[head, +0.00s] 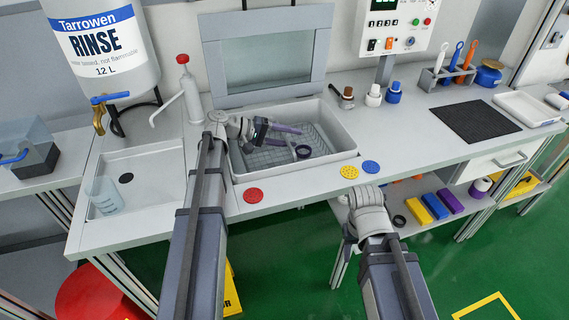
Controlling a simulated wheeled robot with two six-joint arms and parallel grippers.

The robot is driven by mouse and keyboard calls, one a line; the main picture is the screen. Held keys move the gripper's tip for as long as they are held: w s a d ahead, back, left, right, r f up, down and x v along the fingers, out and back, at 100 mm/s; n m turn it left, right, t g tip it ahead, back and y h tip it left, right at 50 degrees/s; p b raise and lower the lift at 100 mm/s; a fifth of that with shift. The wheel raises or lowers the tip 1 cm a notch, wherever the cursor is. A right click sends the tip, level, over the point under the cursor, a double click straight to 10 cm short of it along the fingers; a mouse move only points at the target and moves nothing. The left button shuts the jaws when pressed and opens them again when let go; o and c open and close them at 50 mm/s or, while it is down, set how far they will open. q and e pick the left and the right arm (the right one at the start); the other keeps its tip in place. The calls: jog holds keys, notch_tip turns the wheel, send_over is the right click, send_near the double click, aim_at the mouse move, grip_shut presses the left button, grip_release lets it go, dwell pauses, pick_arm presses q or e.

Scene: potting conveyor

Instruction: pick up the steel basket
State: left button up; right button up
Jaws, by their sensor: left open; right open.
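The steel basket (322,142) appears as a grey wire mesh low inside the rectangular basin of the open bench-top tank (343,128). My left gripper (290,141) is open above the mesh, its fingers pointing right across the basin. It hides part of the basket, and I cannot tell whether it touches it. A small dark ring (303,152) shows by the fingertips; I cannot tell what it belongs to. My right arm ends in a pale wrist at the counter's front edge, and its gripper fingers are not visible.
The tank's windowed lid (265,60) stands raised behind. A white pump bottle (190,90) is left of the basin. Red (253,195), yellow (348,172) and blue (371,167) discs lie along the front edge. A black mat (475,121) lies on the right.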

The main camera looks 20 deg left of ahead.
pick_arm(q)
jog(key=shift+w+d+f, duration=0.25)
jog(key=shift+d, duration=0.35)
jog(key=shift+c, duration=0.2)
grip_shut()
dwell(0.8)
